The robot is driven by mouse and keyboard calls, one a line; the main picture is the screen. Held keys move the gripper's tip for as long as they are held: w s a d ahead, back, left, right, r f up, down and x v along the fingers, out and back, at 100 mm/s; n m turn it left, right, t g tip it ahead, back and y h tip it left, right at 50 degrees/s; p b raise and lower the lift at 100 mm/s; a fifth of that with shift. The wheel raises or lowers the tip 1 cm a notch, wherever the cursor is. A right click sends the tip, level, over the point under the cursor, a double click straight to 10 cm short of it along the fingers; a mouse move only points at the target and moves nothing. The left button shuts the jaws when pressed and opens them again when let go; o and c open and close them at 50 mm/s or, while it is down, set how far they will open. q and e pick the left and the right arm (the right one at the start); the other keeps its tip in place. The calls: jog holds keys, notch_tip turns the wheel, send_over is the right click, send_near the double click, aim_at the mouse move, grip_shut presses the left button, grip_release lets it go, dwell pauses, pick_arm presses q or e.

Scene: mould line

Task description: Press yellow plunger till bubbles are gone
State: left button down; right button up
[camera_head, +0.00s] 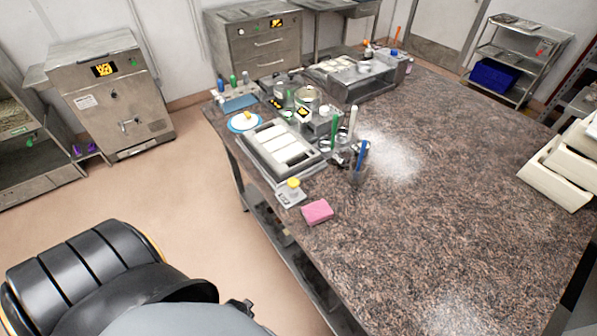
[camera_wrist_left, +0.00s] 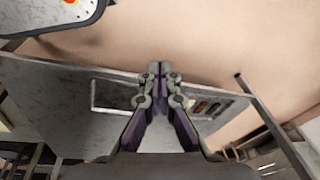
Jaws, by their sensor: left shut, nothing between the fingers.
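A yellow plunger knob (camera_head: 294,183) stands on a small pale block (camera_head: 290,195) near the left edge of the table. A second yellow knob (camera_head: 247,115) sits on a blue and white disc (camera_head: 240,124) farther back. I cannot tell bubbles at this size. My left gripper (camera_wrist_left: 157,72) is shut and empty in the left wrist view, with a grey surface and the tan floor beyond it. The plunger does not show in that view. In the head view, my dark arm is at the lower left, well apart from the plunger. My right gripper is not in view.
A pink sponge (camera_head: 317,212) lies right of the plunger. A grey mould tray (camera_head: 256,155) and upright tools, including a blue one (camera_head: 362,155), stand behind it. The brown speckled tabletop (camera_head: 440,230) is clear at front right.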

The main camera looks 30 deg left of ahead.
pick_arm(q)
jog(key=w+a+r+t+p, duration=0.1)
jog(key=w+a+r+p, duration=0.1)
jog(key=w+r, duration=0.8)
jog(key=w+d+r+m+t+p, duration=0.1)
jog(key=w+r, duration=0.3)
jog(key=r, duration=0.5)
jog(key=w+d+r+m+t+p, duration=0.1)
jog(key=w+r, duration=0.3)
jog(key=r, duration=0.5)
jog(key=w+d+r+m+h+p, duration=0.1)
jog(key=w+r+m+p, duration=0.1)
jog(key=r, duration=0.8)
jog(key=shift+w+d+t+p, duration=0.2)
jog(key=shift+w+p, duration=0.1)
jog(key=shift+w, duration=0.15)
jog(key=shift+w+d+t+p, duration=0.2)
jog(key=shift+w+p, duration=0.05)
jog(key=shift+w, duration=0.2)
notch_tip(320, 180, up, 17)
jog(key=m+t+h+p, duration=0.2)
jog(key=m+t+h, duration=0.1)
jog(key=m, duration=0.5)
send_over(291, 183)
jog(key=shift+f, duration=0.15)
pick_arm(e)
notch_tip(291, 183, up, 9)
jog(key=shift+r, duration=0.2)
pick_arm(q)
jog(key=shift+w+f, duration=0.1)
